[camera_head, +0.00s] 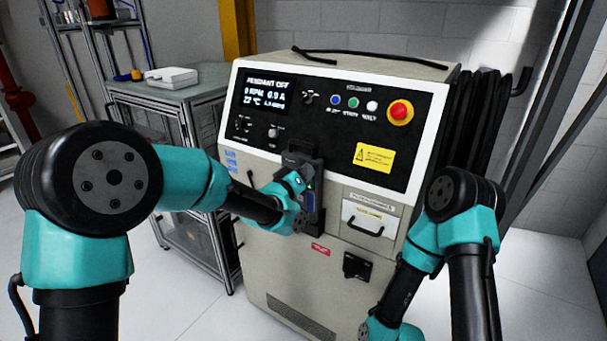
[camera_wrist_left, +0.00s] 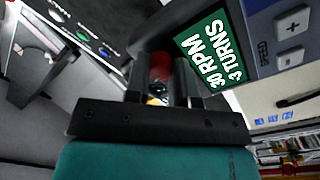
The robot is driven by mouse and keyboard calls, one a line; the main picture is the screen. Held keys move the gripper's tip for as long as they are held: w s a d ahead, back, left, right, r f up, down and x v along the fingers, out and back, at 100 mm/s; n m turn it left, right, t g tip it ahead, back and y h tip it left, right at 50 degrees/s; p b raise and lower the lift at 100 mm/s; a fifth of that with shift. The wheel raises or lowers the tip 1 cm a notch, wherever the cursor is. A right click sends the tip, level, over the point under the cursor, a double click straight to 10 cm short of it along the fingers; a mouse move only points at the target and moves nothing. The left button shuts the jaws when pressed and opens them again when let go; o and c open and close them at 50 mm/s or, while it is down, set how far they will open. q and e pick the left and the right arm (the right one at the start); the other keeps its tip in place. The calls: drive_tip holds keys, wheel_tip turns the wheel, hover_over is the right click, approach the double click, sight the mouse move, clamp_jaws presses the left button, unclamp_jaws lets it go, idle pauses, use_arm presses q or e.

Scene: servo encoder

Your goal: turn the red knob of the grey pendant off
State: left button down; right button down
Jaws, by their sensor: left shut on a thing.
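The grey pendant (camera_head: 311,160) hangs on the front of the beige cabinet. In the left wrist view the pendant (camera_wrist_left: 262,48) shows a green screen reading 30 RPM, 3 TURNS, and grey plus and minus keys. My left gripper (camera_head: 299,190) is at the pendant and hides part of it. In the left wrist view the gripper (camera_wrist_left: 161,82) has its two dark fingers on either side of the red knob (camera_wrist_left: 161,65), shut on it. The knob is hidden in the head view. My right arm hangs at the right; its gripper is out of frame.
The cabinet (camera_head: 290,270) has a panel display (camera_head: 267,91) showing 0 RPM, several coloured buttons and a red stop button (camera_head: 400,112) on yellow. A drawer (camera_head: 368,217) sits right of the pendant. A grey side bench (camera_head: 165,95) stands left. Pale floor is open in front.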

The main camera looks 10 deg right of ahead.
idle(0.4)
use_arm(q)
drive_tip(key=c, duration=1)
unclamp_jaws()
drive_tip(key=shift+o, duration=0.2)
drive_tip(key=v, duration=1.7)
drive_tip(key=shift+s, duration=0.15)
drive_tip(key=shift+a, duration=0.1)
